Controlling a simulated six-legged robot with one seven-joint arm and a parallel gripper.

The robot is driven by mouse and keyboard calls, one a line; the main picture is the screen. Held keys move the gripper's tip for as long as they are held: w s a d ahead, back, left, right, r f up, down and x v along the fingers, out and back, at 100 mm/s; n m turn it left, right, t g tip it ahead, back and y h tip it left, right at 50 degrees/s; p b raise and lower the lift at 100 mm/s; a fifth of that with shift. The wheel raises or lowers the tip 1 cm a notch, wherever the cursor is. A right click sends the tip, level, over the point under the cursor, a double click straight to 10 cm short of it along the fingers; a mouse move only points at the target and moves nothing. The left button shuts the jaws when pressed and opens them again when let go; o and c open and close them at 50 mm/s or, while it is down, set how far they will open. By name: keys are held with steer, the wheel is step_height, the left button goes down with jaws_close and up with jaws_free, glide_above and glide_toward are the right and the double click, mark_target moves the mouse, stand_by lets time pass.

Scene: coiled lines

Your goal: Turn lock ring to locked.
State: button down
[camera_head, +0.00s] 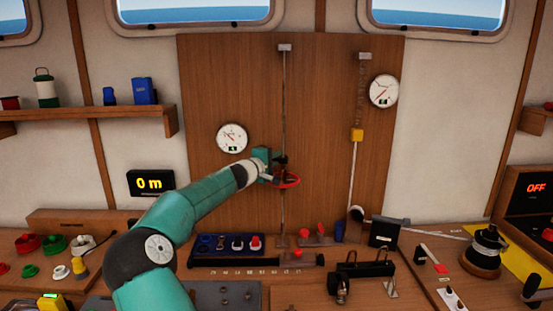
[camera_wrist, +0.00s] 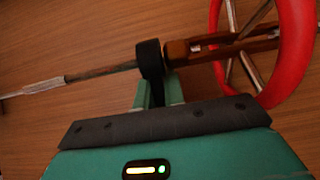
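A slim rod runs up the wooden wall panel. In the wrist view it carries a black collar (camera_wrist: 151,58), which looks like the lock ring, beside a brown fitting (camera_wrist: 195,48) and a red wheel (camera_wrist: 297,55). The red wheel also shows in the head view (camera_head: 287,181). My gripper (camera_head: 274,165) is at the rod just above the wheel. In the wrist view my gripper (camera_wrist: 158,88) has its two teal fingers at the collar with a narrow gap between them. The collar hides the fingertips, so I cannot tell whether they grip it. No lock marking is readable.
A second line with a yellow block (camera_head: 357,135) hangs to the right. Two round gauges (camera_head: 232,138) (camera_head: 384,91) are on the panel. Below stands a bench with a blue tray (camera_head: 230,243), clamps and a winch drum (camera_head: 486,249). The panel around the rod is mostly clear.

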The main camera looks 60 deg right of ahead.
steer(key=shift+d+g, duration=0.1)
steer(key=shift+g, duration=0.2)
steer(key=shift+s+d+m+g+y, duration=0.2)
steer(key=shift+m+g+y, duration=0.35)
steer(key=shift+m+g, duration=0.5)
steer(key=shift+s+d+m+g+y, duration=0.15)
steer(key=shift+m+g+y, duration=0.55)
steer(key=shift+g, duration=0.6)
steer(key=shift+s+d+m+g+y, duration=0.15)
steer(key=shift+m+g+y, duration=0.3)
steer(key=shift+m+g, duration=0.6)
steer(key=shift+g+y, duration=0.3)
steer(key=shift+g, duration=0.2)
steer(key=c, duration=1.5)
jaws_free()
steer(key=shift+d, duration=0.1)
steer(key=shift+w, duration=0.1)
steer(key=v, duration=1.3)
steer(key=shift+w+a, duration=0.2)
steer(key=shift+a, duration=0.1)
